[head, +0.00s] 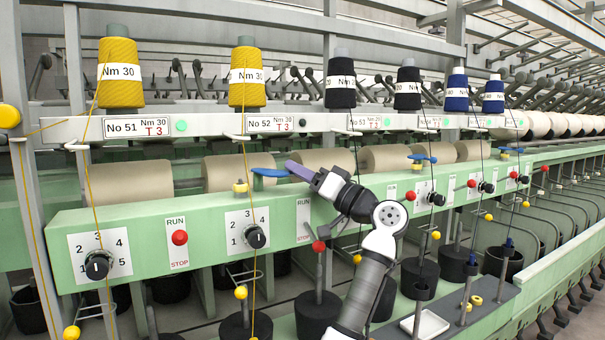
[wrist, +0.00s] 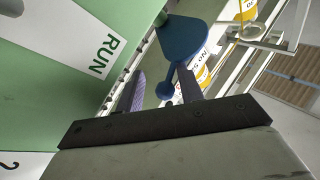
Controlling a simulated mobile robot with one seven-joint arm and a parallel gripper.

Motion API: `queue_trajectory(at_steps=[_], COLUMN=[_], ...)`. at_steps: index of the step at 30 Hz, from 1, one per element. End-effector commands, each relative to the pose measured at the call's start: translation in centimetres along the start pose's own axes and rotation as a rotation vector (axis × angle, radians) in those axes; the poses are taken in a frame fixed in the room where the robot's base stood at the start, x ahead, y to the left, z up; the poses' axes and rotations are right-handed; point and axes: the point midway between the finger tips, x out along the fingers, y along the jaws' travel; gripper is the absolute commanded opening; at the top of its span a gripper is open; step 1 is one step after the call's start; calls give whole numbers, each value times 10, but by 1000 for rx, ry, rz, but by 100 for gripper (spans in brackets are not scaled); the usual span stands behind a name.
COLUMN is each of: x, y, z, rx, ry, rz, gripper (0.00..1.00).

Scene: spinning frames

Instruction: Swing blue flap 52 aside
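The blue flap of position 52 (head: 268,172) sticks out sideways over the green rail, below the label No 52 (head: 259,133). In the wrist view the flap (wrist: 184,38) is a broad blue plate with a narrow stem ending in a round knob. My gripper (head: 292,168) is at the right end of the flap, its purple fingers pointing left. In the wrist view my gripper (wrist: 161,78) has its fingers apart, with the knob between them and a visible gap at the left finger. Contact with the right finger is unclear.
A yellow knob (head: 240,187) and a yellow thread from the yellow bobbin (head: 247,75) are near the flap. A dial (head: 256,237) and a red button (head: 318,246) are below. Another blue flap (head: 422,158) is to the right, behind my arm.

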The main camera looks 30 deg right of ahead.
Motion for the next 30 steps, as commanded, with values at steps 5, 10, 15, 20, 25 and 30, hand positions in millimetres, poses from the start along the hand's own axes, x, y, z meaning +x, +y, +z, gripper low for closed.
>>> queue_trajectory(at_steps=[5, 10, 15, 20, 25, 30], x=[1, -5, -34, -72, -107, -129], y=[-1, -1, 1, 1, 1, 0], z=[0, 0, 2, 2, 2, 1], rx=[0, -1, -4, -3, -1, -1], ry=[-2, 1, 2, 2, 1, -1], rz=[-2, -2, 1, 1, 1, -1], gripper=[37, 37, 37, 37, 37, 37])
